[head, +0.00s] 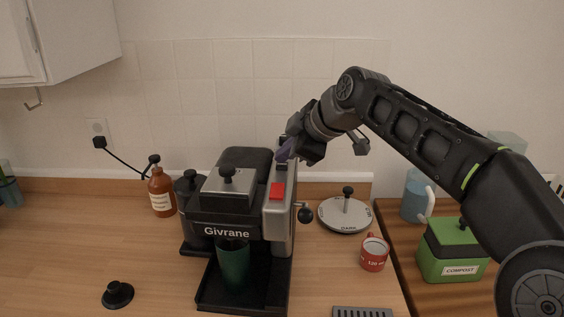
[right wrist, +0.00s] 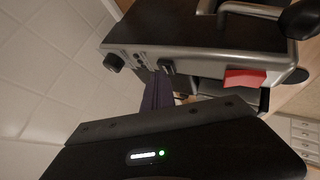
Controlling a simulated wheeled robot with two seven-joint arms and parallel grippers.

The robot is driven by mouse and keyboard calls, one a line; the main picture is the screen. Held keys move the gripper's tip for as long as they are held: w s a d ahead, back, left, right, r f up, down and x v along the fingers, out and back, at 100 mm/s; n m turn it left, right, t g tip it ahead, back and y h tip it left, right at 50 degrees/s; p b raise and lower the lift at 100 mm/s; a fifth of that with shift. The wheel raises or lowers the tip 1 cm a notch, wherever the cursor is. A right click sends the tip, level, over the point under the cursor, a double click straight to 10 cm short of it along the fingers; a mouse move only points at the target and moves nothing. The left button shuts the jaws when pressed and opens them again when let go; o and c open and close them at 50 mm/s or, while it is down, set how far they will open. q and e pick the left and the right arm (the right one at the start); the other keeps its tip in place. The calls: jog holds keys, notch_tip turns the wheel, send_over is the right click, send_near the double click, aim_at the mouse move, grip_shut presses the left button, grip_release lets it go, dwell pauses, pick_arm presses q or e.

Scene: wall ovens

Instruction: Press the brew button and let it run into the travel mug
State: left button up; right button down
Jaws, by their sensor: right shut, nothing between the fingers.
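The black and silver coffee machine (head: 228,190), lettered Givrane, stands on the wooden counter. A dark green travel mug (head: 233,265) stands upright in its bay under the front, its top partly hidden by the housing. A red button or switch (head: 277,191) sits on the machine's silver right section; it also shows in the right wrist view (right wrist: 245,79). My right gripper (head: 283,154) is shut and empty, its purple fingers over the back of that section, behind the red switch. In the right wrist view the fingers (right wrist: 157,92) lie close to a small black control (right wrist: 167,68); I cannot tell whether they touch. My left gripper is not in view.
A brown bottle (head: 161,192) stands left of the machine. A black knobbed piece (head: 117,294) lies at front left. The left counter is mostly clear.

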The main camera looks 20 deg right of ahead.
aim_at(285, 166)
jog(key=shift+r+p, duration=0.7)
jog(key=shift+r, duration=0.15)
jog(key=shift+r+p, duration=2)
jog(key=shift+r, duration=0.55)
